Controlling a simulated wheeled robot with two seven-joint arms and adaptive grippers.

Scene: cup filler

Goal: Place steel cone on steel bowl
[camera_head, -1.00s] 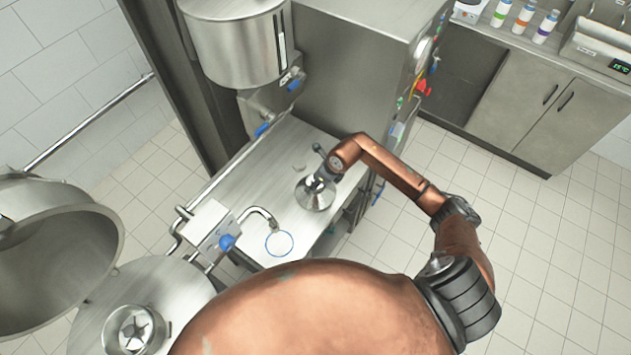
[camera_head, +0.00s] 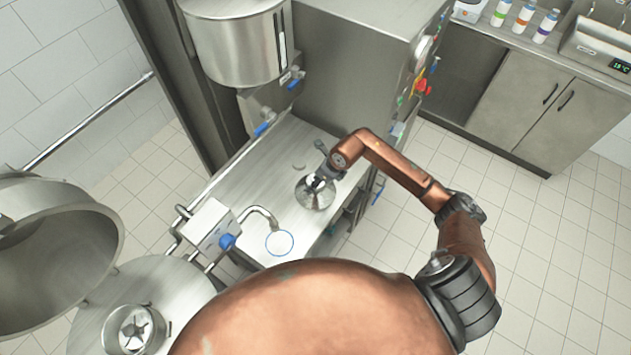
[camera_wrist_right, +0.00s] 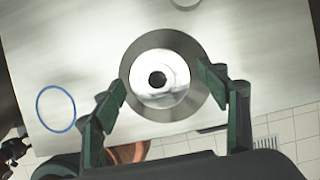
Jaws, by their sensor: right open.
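The steel cone (camera_head: 313,198) stands on the steel worktop under the filler. In the right wrist view the steel cone (camera_wrist_right: 183,103) appears from above as a wide grey ring around a bright top with a dark centre. My right gripper (camera_wrist_right: 164,86) is open, with one fingertip on each side of the cone; I cannot tell whether they touch it. In the head view my right gripper (camera_head: 320,166) is over the cone and partly hides it. I cannot tell which steel vessel is the bowl. My left gripper is not in view.
The worktop (camera_head: 252,188) has a blue ring mark (camera_head: 279,243) and a bent tap (camera_head: 262,214) beside it. A small disc (camera_head: 298,167) lies behind the cone. A steel hopper (camera_head: 240,45) hangs above. A round collar (camera_head: 112,325) sits on the lower-left tank.

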